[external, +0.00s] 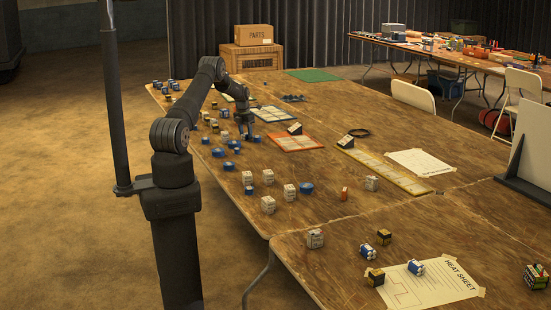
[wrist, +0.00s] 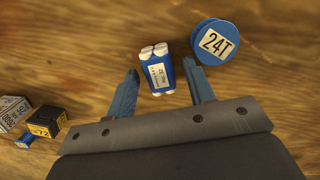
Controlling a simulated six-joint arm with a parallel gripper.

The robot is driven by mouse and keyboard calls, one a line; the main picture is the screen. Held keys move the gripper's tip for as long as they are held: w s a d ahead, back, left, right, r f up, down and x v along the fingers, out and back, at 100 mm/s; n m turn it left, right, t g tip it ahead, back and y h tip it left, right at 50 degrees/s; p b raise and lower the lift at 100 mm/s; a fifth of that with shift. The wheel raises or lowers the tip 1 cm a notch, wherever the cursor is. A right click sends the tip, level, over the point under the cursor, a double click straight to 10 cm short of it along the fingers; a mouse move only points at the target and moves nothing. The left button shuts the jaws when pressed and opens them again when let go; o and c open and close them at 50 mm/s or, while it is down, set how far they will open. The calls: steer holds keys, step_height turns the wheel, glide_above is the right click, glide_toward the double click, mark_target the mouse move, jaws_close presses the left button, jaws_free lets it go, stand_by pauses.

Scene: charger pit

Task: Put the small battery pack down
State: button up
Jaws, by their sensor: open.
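The small battery pack (wrist: 158,76), blue with white cell ends and a white printed label, shows in the wrist view on the wooden table. My gripper (wrist: 160,68) is open, with one blue finger on each side of the pack. In the external view my gripper (external: 246,134) is low over the far part of the table, and I cannot make out the pack there.
A blue round spool marked 24T (wrist: 215,42) lies close to the right finger. A black and yellow block (wrist: 47,122) and a white block (wrist: 14,113) sit at left. An orange-edged tray (external: 318,147) is right of my gripper. Bare wood lies beyond the pack.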

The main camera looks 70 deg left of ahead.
mark_target(246, 134)
step_height(246, 134, up, 12)
steer(key=s, duration=0.1)
steer(key=shift+s+d, duration=0.2)
steer(key=shift+d, duration=0.05)
steer(key=shift+f, duration=0.1)
steer(key=f, duration=0.4)
steer(key=w+f, duration=0.1)
steer(key=f, duration=0.7)
steer(key=shift+w+a+f, duration=0.1)
steer(key=shift+w+a, duration=0.1)
step_height(246, 134, up, 2)
steer(key=shift+r, duration=0.85)
